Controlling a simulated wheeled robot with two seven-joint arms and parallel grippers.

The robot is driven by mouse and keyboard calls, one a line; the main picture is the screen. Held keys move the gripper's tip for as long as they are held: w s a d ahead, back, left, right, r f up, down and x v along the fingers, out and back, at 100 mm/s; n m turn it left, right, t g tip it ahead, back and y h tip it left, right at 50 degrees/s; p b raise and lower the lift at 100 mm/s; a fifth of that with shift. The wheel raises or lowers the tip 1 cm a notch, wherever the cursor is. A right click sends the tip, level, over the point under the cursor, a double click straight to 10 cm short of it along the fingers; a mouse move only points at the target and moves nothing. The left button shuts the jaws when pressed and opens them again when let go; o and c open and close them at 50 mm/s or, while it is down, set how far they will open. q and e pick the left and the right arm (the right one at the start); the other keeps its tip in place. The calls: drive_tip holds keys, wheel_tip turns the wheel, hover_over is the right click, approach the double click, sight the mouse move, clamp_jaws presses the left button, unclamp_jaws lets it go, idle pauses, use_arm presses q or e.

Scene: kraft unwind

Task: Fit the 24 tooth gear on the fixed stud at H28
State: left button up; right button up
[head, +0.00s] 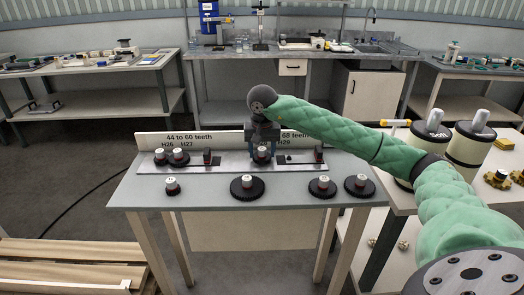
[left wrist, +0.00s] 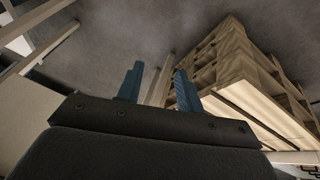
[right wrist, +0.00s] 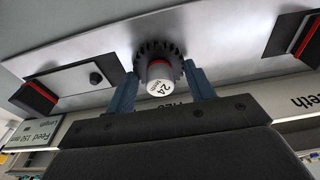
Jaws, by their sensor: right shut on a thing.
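The 24 tooth gear (right wrist: 174,50) is a small dark toothed wheel with a white cap marked 24 and a red ring. My right gripper (right wrist: 162,88) is shut on it, with a finger on each side of the cap. In the head view the gear (head: 262,154) is at the metal plate (head: 232,167), below the H28 label (head: 283,141). The stud at H28 is hidden behind the gear and gripper; I cannot tell whether the gear is around it. My left gripper (left wrist: 158,88) is open and empty, over the floor.
Red and black blocks (head: 207,157) (head: 318,155) flank my right gripper. Several gears, including a large one (head: 247,188), lie along the table front. Wooden pallets (left wrist: 235,65) show in the left wrist view.

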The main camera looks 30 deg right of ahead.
sight(262, 148)
use_arm(q)
drive_tip(key=shift+f, duration=0.15)
use_arm(e)
drive_tip(key=o, duration=1.4)
drive_tip(key=shift+r, duration=0.1)
drive_tip(key=r, duration=0.4)
drive_tip(key=r+b, duration=0.1)
drive_tip(key=shift+s+a+r, duration=0.25)
drive_tip(key=shift+s+r, duration=0.1)
drive_tip(key=shift+r, duration=0.05)
use_arm(q)
drive_tip(key=shift+w+d+f+t+h, duration=0.15)
drive_tip(key=shift+d+f+h, duration=0.05)
drive_tip(key=shift+d+f, duration=0.35)
drive_tip(key=shift+w+d+f+t+h, duration=0.2)
drive_tip(key=shift+d+f, duration=0.25)
drive_tip(key=shift+d, duration=0.2)
use_arm(e)
drive_tip(key=shift+s+r, duration=0.15)
drive_tip(key=shift+r, duration=0.7)
use_arm(q)
drive_tip(key=shift+r, duration=0.1)
